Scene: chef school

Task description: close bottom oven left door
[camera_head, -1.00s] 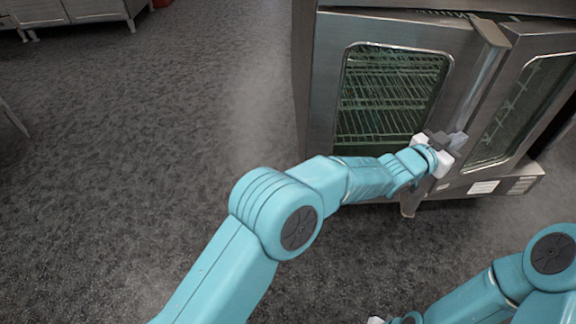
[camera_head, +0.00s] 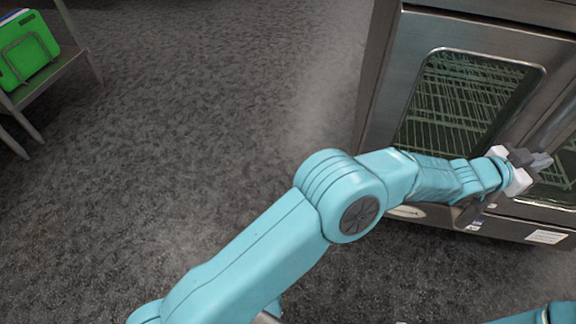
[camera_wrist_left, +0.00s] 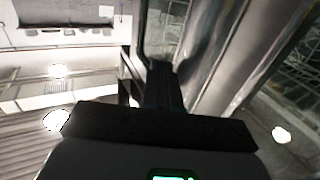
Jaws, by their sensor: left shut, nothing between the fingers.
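The oven's left door (camera_head: 407,62) is a steel frame around a glass window, with wire racks showing behind the glass. It stands at the right of the head view and looks shut or nearly shut; I cannot tell whether a small gap is left. My left gripper (camera_head: 541,160) is shut and empty, in front of the door's right side near the seam between the two doors. In the left wrist view the shut fingers (camera_wrist_left: 161,85) point toward steel door parts (camera_wrist_left: 214,55). Whether they touch is unclear. My right gripper is out of view.
The oven's right door is partly cut off at the right edge. A shelf stand (camera_head: 47,76) with a green board (camera_head: 27,52) is at the top left. The grey floor (camera_head: 220,110) between it and the oven is clear.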

